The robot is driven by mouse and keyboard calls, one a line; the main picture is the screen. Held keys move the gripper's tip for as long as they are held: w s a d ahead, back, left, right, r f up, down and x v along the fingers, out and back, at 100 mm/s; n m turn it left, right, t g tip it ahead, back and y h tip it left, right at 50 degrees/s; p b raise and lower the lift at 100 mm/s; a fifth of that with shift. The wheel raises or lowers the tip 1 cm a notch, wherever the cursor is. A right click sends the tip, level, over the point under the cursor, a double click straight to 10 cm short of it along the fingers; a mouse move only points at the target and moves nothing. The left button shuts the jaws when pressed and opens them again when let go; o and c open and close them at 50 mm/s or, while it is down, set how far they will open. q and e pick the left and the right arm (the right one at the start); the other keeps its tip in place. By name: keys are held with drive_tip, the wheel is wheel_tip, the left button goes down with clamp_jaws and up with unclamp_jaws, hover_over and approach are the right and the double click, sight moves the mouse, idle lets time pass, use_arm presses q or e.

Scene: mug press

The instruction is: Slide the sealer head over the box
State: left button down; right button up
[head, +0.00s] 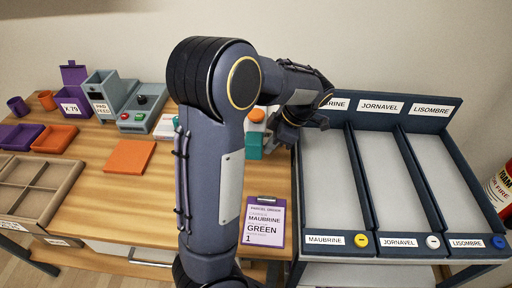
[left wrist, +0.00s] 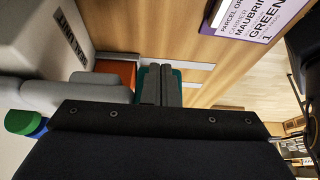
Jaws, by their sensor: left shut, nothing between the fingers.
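My left gripper (head: 286,133) is at the back middle of the table, left of the lane rack, its fingers mostly hidden in the head view. In the left wrist view its fingers (left wrist: 161,88) are together and empty, in front of or over a teal-green block (left wrist: 176,75). In the head view a teal block (head: 254,147) with an orange knob (head: 257,115) above it stands partly behind my arm. A grey labelled body (left wrist: 45,40) and an orange piece (left wrist: 116,70) are beside the fingers. I cannot tell which part is the sealer head; the box is not clearly seen. My right gripper is not in view.
A purple order card (head: 264,222) reads Maubrine, green, 1. An orange pad (head: 130,156) lies on the table. A pad feed unit (head: 102,95) and a button box (head: 139,117) stand at back left. The lane rack (head: 377,123) is on the right; its lanes look empty.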

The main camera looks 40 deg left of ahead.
use_arm(q)
drive_tip(key=shift+s+a+b, duration=0.5)
drive_tip(key=shift+s+a, duration=3.5)
drive_tip(key=shift+a, duration=0.75)
drive_tip(key=p+v, duration=0.7)
drive_tip(key=v, duration=0.2)
drive_tip(key=shift+s+a+r+p, duration=0.25)
drive_tip(key=shift+a+r+p, duration=0.05)
drive_tip(key=shift+r+p, duration=0.15)
drive_tip(key=s+d+r+m+t+h, duration=0.1)
drive_tip(key=s+d+m+t+h, duration=0.3)
drive_tip(key=d+m, duration=0.7)
drive_tip(key=s+d+m+t+h, duration=0.3)
drive_tip(key=s+d+m+t, duration=0.2)
drive_tip(key=d+m, duration=0.7)
drive_tip(key=shift+s+r+m+h, duration=0.4)
drive_tip(key=shift+s+m, duration=0.3)
drive_tip(key=shift+s, duration=0.1)
